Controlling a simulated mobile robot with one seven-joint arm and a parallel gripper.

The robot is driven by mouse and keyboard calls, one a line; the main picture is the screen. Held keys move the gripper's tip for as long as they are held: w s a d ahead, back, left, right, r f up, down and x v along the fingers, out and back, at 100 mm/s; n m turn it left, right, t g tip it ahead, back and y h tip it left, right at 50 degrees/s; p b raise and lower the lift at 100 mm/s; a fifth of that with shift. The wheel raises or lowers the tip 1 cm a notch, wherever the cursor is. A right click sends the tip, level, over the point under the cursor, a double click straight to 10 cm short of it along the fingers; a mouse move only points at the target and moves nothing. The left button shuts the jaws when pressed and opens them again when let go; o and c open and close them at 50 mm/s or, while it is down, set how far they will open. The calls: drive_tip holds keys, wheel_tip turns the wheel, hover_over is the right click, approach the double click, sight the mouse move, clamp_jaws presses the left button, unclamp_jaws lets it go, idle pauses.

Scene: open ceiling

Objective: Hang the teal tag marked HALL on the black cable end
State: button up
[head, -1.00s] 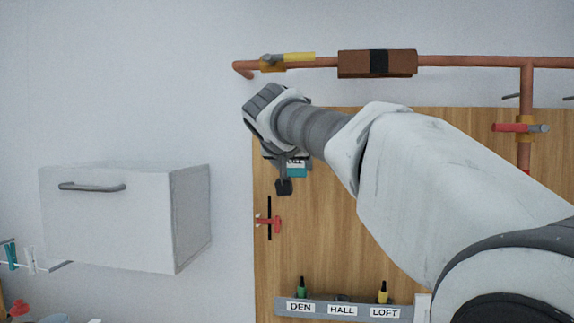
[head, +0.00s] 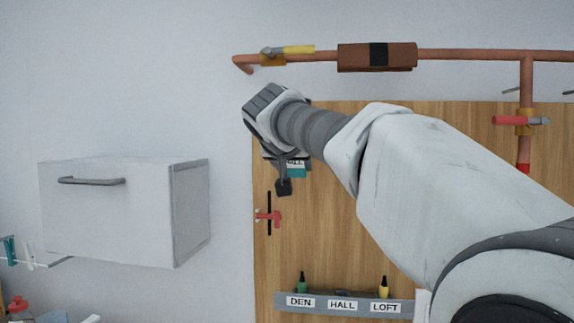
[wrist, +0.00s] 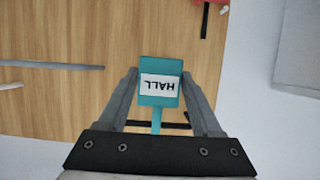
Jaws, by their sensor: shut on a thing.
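The teal tag marked HALL (wrist: 160,84) is held between the two fingers of my gripper (wrist: 158,92), its lettering upside down in the wrist view. Its narrow teal stem runs toward the palm. In the head view part of the tag (head: 296,172) shows below my gripper, which hides the rest. A thin dark piece (wrist: 175,125) crosses behind the stem; I cannot tell whether it is the black cable end or touches the tag. A thin black upright strip with a red clamp-like piece (head: 270,216) is on the board below the gripper.
A wooden board (head: 340,230) fills the wall behind my gripper. A copper pipe (head: 460,57) with valves runs above it. A rack (head: 343,305) labelled DEN, HALL and LOFT is low on the board. A white cabinet (head: 105,210) stands out at left; bare wall lies between.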

drive_tip(key=o, duration=1.4)
drive_tip(key=v, duration=1.7)
drive_tip(key=s+d+f+g+y+p, duration=0.1)
drive_tip(key=s+d+f, duration=0.3)
drive_tip(key=f, duration=0.7)
drive_tip(key=s+d+f+n+g+p, duration=0.1)
drive_tip(key=s+d+f+g, duration=0.3)
drive_tip(key=s+f, duration=0.5)
drive_tip(key=s+d+f+n+g+y+p, duration=0.1)
drive_tip(key=s+d+f, duration=0.4)
drive_tip(key=f, duration=0.9)
drive_tip(key=shift+s+d+g+y+p, duration=0.3)
drive_tip(key=shift+s+g+p, duration=0.15)
drive_tip(key=shift+s+g, duration=0.4)
drive_tip(key=shift+w, duration=0.1)
